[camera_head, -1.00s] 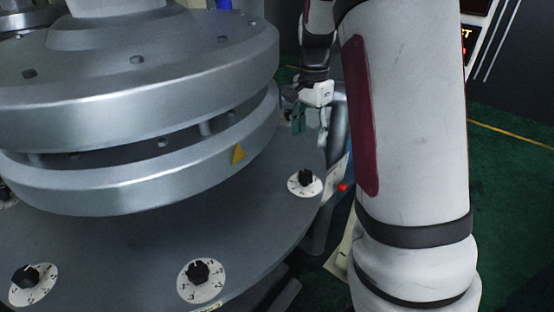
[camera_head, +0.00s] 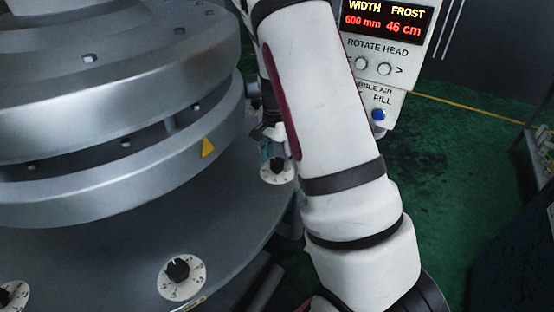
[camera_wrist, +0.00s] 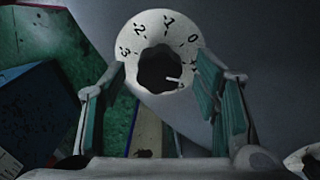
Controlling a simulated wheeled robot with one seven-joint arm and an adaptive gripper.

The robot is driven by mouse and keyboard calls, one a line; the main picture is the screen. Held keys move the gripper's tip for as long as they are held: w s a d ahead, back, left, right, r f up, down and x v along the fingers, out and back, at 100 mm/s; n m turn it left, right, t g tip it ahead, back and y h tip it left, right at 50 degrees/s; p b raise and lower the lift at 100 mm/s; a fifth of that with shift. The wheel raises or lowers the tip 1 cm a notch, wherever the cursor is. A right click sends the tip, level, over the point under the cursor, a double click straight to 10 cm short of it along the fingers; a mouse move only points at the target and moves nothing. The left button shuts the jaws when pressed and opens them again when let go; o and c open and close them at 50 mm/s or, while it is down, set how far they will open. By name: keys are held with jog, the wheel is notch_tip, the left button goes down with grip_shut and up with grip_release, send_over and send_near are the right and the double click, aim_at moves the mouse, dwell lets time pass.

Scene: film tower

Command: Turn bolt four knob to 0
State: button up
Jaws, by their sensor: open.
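A black knob (camera_wrist: 158,70) on a white numbered dial (camera_wrist: 150,22) fills the upper middle of the wrist view. In the head view my gripper (camera_head: 270,146) is partly hidden behind my arm, over the dial (camera_head: 277,170) at the disc's right edge. No bolt number is readable.
A second knob (camera_head: 178,271) and a third (camera_head: 8,295) sit along the grey disc's front edge. The stepped metal tower (camera_head: 110,190) rises left of my gripper. A control panel (camera_head: 383,48) with red readouts stands behind my arm. Green floor is open at right.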

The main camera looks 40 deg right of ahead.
jog(key=shift+f, duration=0.4)
jog(key=shift+c, duration=0.5)
jog(key=c, duration=1)
jog(key=shift+c, duration=0.2)
jog(key=shift+n, duration=0.3)
jog(key=n, duration=0.4)
jog(key=shift+n, duration=2)
